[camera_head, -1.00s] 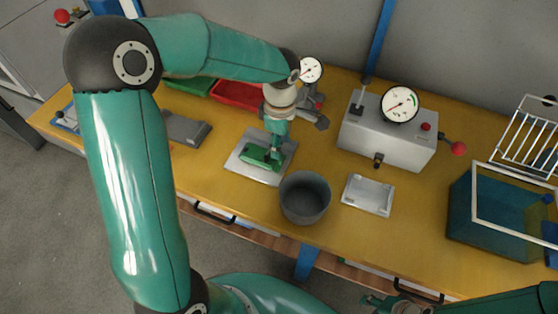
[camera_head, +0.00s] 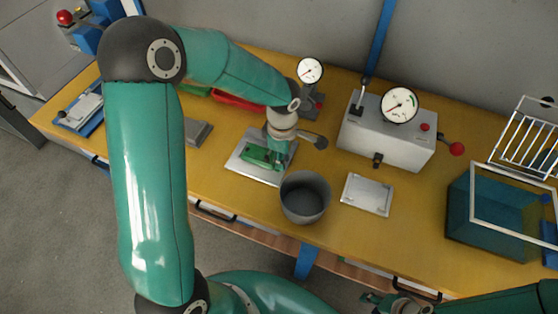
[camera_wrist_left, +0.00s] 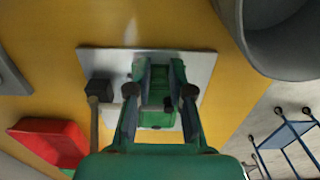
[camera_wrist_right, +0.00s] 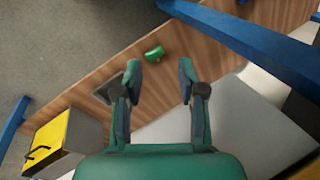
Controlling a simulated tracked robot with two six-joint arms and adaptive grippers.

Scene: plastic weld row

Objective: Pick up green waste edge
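A green piece (camera_head: 258,156) lies on a flat metal plate (camera_head: 240,168) on the yellow table. In the left wrist view the green piece (camera_wrist_left: 157,92) shows between the fingers of my left gripper (camera_wrist_left: 159,94). The fingers are apart, with gaps beside the piece; whether they touch it is unclear. In the head view my left gripper (camera_head: 277,150) is low over the plate's right part and partly hides it. My right gripper (camera_wrist_right: 160,72) is open and empty, away from the plate. A small green object (camera_wrist_right: 154,53) shows beyond its fingers; I cannot tell what it is.
A grey bucket (camera_head: 305,198) stands just right of the plate. A pale tray (camera_head: 367,195) and a grey gauge box (camera_head: 385,138) are further right, then a blue clear bin (camera_head: 490,215). A red bin (camera_head: 238,99) and a gauge (camera_head: 310,70) stand behind.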

